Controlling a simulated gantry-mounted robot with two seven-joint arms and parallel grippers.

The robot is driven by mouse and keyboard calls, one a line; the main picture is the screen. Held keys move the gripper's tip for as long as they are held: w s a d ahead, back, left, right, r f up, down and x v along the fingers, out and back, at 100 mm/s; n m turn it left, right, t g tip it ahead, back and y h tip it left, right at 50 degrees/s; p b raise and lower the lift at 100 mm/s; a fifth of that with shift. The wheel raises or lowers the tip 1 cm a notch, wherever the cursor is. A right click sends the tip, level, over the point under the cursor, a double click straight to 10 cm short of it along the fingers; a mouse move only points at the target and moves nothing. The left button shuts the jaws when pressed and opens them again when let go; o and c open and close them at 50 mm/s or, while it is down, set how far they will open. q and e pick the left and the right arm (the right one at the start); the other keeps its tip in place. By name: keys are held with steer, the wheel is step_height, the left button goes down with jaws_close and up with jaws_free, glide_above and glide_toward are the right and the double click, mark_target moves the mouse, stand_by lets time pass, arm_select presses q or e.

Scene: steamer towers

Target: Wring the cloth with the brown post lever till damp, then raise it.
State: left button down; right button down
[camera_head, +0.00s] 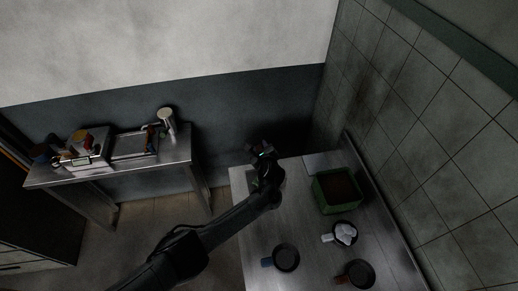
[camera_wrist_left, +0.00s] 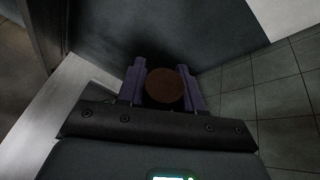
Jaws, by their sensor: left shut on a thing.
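My left gripper (camera_head: 263,150) is above the far left corner of the steel table, its arm reaching in from the lower left. In the left wrist view its two purple fingers (camera_wrist_left: 162,88) stand on either side of a round brown end (camera_wrist_left: 165,89), which looks like the brown post lever seen end-on. The gripper is shut on it. The rest of the lever is hidden behind the gripper in the head view. A crumpled whitish thing, perhaps the cloth (camera_head: 346,231), lies in a dark pan with a white handle (camera_head: 327,239). My right gripper is not in view.
A green bin (camera_head: 325,207) with brown contents stands on the steel table (camera_head: 300,230). Pans with a blue handle (camera_head: 286,257) and a reddish handle (camera_head: 358,274) sit nearer. A tiled wall (camera_head: 440,130) bounds the right. A cluttered side table (camera_head: 110,165) stands at left.

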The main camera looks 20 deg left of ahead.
arm_select(q)
steer(key=shift+d, duration=0.15)
steer(key=c, duration=0.8)
jaws_free()
steer(key=shift+w+d, duration=0.1)
steer(key=shift+w, duration=0.05)
steer(key=shift+s+d+r, duration=0.1)
steer(key=shift+s+r, duration=0.2)
steer(key=shift+s, duration=0.05)
steer(key=shift+p+v, duration=1.4)
steer(key=shift+v, duration=3.6)
steer(key=shift+f, duration=0.15)
